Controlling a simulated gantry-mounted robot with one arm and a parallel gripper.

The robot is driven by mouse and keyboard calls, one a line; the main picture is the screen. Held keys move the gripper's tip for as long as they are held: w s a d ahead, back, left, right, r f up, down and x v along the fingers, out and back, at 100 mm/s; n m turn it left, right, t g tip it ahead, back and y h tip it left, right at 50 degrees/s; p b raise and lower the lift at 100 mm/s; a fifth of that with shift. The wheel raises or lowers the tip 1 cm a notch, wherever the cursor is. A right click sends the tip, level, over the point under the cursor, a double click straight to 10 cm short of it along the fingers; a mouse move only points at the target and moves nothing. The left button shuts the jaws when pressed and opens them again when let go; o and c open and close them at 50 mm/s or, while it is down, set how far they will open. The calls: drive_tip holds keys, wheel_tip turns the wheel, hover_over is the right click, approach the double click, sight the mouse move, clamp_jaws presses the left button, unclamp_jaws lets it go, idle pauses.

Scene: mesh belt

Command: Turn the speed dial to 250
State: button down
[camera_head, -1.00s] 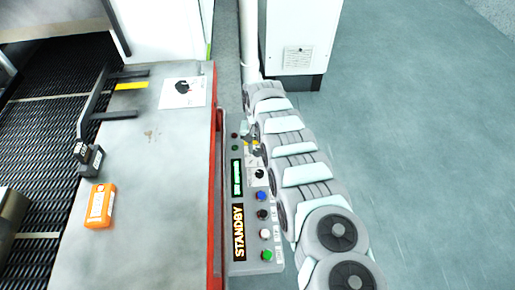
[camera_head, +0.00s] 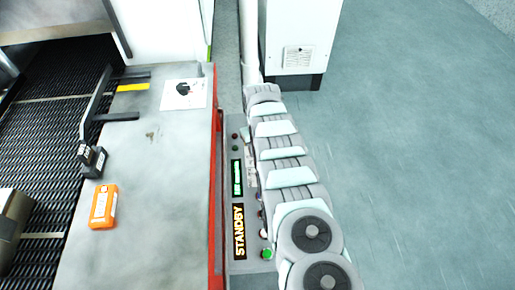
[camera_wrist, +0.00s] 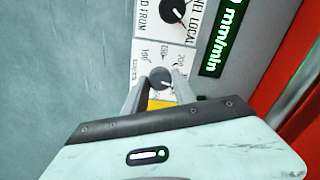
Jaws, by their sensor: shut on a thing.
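In the wrist view the grey round speed dial (camera_wrist: 160,75) sits on a white plate with small printed numbers around it, hard to read. My gripper (camera_wrist: 160,84) is shut on the dial, one finger on each side of it. The dial's pointer cannot be made out clearly. The green speed display (camera_wrist: 222,40) shows "mm/min" with a 0 at the visible end. In the head view the control panel (camera_head: 233,153) stands beside the red edge, and my arm hides the dial and my gripper.
A black knob (camera_wrist: 178,10) sits near the dial, at the top of the wrist view. The amber STANDBY display (camera_head: 239,231) and a green button (camera_head: 267,254) are on the panel. An orange device (camera_head: 103,206) lies on the grey bench beside the mesh belt (camera_head: 55,150).

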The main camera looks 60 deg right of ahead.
drive_tip(key=shift+n, duration=1.1)
drive_tip(key=c, duration=1)
unclamp_jaws()
wheel_tip(320, 180, up, 11)
drive_tip(key=p, duration=0.5)
drive_tip(key=shift+f, duration=0.1)
